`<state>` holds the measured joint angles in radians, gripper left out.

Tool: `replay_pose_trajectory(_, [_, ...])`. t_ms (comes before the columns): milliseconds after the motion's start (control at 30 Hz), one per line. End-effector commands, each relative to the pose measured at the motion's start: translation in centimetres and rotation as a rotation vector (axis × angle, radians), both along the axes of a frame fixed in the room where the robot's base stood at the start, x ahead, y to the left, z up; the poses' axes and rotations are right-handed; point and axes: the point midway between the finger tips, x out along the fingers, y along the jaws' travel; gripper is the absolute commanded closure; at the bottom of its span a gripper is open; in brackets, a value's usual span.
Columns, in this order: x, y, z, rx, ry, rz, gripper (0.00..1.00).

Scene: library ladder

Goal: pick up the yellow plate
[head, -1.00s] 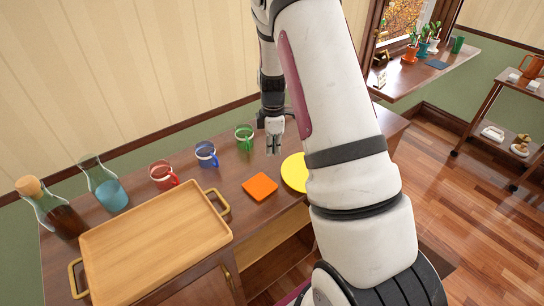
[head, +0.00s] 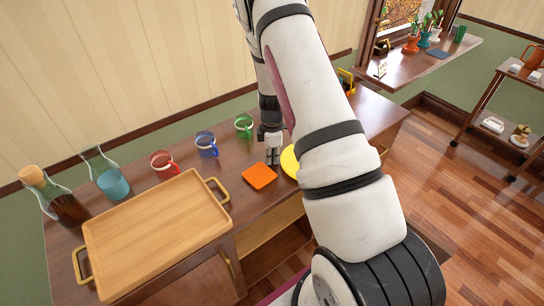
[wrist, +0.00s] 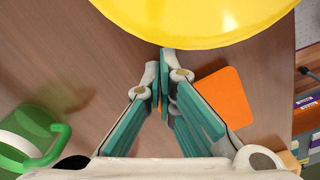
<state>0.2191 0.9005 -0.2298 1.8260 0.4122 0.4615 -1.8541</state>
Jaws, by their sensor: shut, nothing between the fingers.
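The yellow plate (head: 289,161) lies on the dark wooden cabinet top, mostly hidden behind my arm in the head view. In the wrist view the yellow plate (wrist: 195,15) fills the top, cut off by the picture's edge. My gripper (head: 272,161) points down just left of the plate, fingers together and empty. In the wrist view my gripper (wrist: 164,62) has its fingertips near the plate's rim; I cannot tell whether they touch it.
An orange square (head: 259,176) lies beside my gripper. Green (head: 244,127), blue (head: 206,145) and red (head: 163,163) mugs stand along the back. A wooden tray (head: 160,238) and two glass carafes are at the left. The cabinet's front edge is close to the plate.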

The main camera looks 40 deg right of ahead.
Motion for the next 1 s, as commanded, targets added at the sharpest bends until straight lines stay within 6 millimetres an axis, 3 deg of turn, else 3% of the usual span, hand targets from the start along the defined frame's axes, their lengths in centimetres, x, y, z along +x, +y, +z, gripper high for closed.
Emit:
replay_pose_trajectory(400, [-1.5,-3.1,0.1,0.0,0.0,-0.001,1.0])
replay_pose_trajectory(767, [-1.5,-3.1,0.1,0.0,0.0,0.0,1.0])
replay_pose_trajectory(1000, [-1.7,-2.2,3.0,-0.001,-0.003,0.003,1.0])
